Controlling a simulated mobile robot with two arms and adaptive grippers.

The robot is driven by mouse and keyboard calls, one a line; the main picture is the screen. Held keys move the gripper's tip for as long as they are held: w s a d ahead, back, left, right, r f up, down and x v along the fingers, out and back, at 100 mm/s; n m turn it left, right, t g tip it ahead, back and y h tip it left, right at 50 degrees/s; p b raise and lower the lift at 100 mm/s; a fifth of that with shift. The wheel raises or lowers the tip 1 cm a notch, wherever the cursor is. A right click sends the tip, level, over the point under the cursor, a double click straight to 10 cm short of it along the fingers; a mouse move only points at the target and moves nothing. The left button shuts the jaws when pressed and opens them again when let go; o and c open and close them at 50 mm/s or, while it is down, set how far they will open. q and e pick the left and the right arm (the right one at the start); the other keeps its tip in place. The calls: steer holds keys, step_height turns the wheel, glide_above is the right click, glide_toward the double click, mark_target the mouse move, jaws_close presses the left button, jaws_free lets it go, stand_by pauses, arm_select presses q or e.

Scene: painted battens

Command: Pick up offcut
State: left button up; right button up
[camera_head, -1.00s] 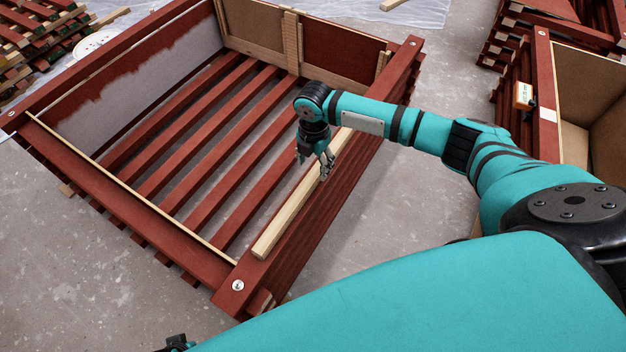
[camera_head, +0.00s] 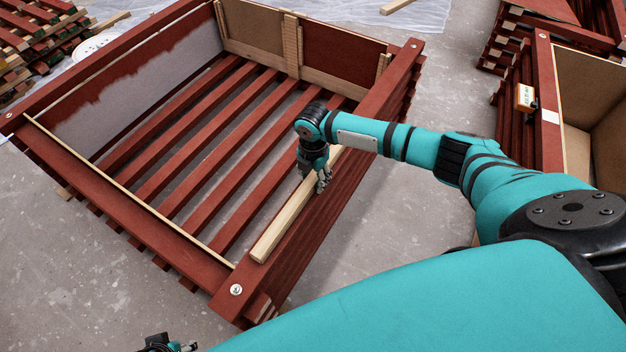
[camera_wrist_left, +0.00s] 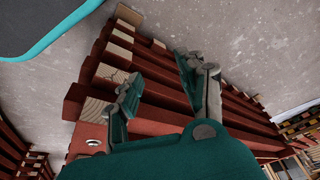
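The offcut, a long pale batten of bare wood (camera_head: 283,223), lies along the top of the red crate's right side. My right gripper (camera_head: 322,184) points down at the middle of the batten, with its fingers at the wood. I cannot tell whether they are closed around it, since the fingers are small and partly hidden by the hand. My left gripper (camera_wrist_left: 163,68) has its two fingers apart and nothing between them in the left wrist view. A bit of it shows at the bottom edge of the head view (camera_head: 166,344).
The red slatted crate (camera_head: 125,203) fills the left and middle. A second crate (camera_head: 547,88) with a small orange-and-white box (camera_head: 524,98) stands at right. Stacked battens (camera_head: 32,40) lie at upper left. Grey floor is clear between the crates.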

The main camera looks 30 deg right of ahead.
jaws_close()
steer(key=shift+r, duration=0.1)
